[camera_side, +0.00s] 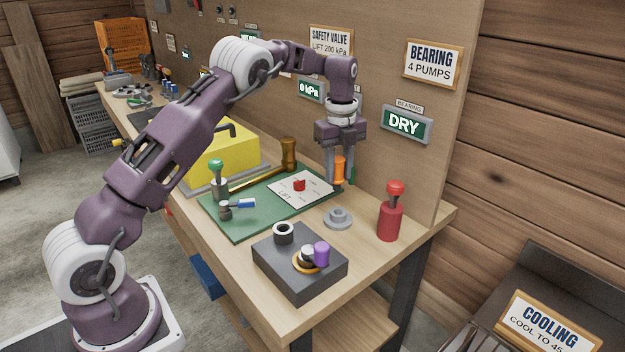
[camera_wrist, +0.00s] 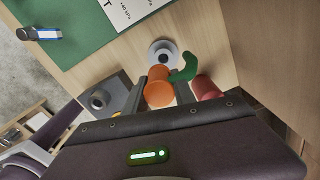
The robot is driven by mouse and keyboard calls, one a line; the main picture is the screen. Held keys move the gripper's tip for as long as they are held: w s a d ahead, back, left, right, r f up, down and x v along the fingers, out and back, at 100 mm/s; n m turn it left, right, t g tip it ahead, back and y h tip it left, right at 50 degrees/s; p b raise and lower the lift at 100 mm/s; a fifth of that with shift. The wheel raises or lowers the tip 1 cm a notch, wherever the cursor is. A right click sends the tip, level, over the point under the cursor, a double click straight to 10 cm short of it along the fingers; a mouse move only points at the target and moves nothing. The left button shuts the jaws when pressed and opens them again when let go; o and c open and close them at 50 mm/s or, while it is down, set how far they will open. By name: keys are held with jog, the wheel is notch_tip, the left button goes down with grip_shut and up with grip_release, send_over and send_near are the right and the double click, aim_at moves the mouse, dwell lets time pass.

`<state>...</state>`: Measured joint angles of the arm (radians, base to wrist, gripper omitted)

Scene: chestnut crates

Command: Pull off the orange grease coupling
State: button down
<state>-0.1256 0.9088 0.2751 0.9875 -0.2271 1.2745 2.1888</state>
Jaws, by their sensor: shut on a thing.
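My gripper (camera_side: 341,186) is shut on the orange grease coupling (camera_side: 339,169), holding it upright between its fingers above the right back part of the bench. The coupling also shows in the wrist view (camera_wrist: 158,92), between the two fingers. A curved green piece (camera_wrist: 187,66) sits right beside the coupling; I cannot tell whether they are joined. A grey round fitting with a raised centre (camera_side: 338,218) stands on the bench in front of and below my gripper. In the side view a gap shows between it and the coupling. The bearing display (camera_side: 404,124) reads DRY.
A red bottle-shaped holder (camera_side: 390,219) stands to the right. A dark block (camera_side: 300,272) with rings and a purple cylinder is in front. A green mat (camera_side: 235,222) with a LIFT card (camera_side: 312,184) lies left. The upright board (camera_side: 385,165) is close behind my gripper.

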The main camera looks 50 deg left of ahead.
jog(key=shift+w+d, duration=0.15)
jog(key=shift+w, duration=0.25)
jog(key=shift+f, duration=2.95)
jog(key=shift+f, duration=1.9)
jog(key=c, duration=0.9)
grip_release()
jog(key=shift+c, duration=0.2)
